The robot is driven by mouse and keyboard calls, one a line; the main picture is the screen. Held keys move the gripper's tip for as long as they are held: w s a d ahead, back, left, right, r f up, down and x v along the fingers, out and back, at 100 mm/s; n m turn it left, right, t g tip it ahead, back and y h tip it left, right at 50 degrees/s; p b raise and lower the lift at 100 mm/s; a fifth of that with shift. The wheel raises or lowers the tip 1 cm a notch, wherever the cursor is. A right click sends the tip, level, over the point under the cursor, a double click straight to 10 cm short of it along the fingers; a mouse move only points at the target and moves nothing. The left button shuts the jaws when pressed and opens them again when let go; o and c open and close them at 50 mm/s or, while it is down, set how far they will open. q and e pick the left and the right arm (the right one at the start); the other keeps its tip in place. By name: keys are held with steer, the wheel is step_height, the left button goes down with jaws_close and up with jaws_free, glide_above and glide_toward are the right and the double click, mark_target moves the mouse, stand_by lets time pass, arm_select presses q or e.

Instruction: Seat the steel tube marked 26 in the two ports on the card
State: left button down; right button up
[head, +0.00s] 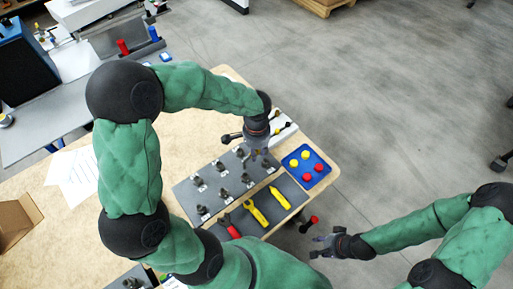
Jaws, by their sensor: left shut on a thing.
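My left gripper (258,150) points down at the far right end of a dark grey board (208,178). It is shut on a small grey piece, seemingly a steel tube, largely hidden by the fingers; no number can be read. Several small dark metal pieces (222,167) stand on the board beside white labels, too small to read. A white item with dark knobs (284,130) lies just right of the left wrist; I cannot tell whether it is the card, and no ports can be made out. My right gripper (321,246) is open and empty, off the table's right edge.
A grey mat (272,211) holds yellow pliers (256,212), a yellow tool (280,197) and a red-handled tool (230,228). A blue tray (319,178) with red and yellow pieces sits at the table corner. White papers (75,180) lie left. Open floor surrounds the right side.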

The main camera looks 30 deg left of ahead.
arm_select(q)
steer(key=shift+f+b, duration=1.65)
steer(key=shift+f, duration=0.65)
steer(key=shift+f+b, duration=0.85)
steer(key=shift+f, duration=0.3)
steer(key=c, duration=0.9)
jaws_free()
steer(key=shift+r, duration=0.1)
step_height(320, 180, up, 12)
steer(key=shift+f, duration=0.1)
steer(key=shift+s, duration=0.1)
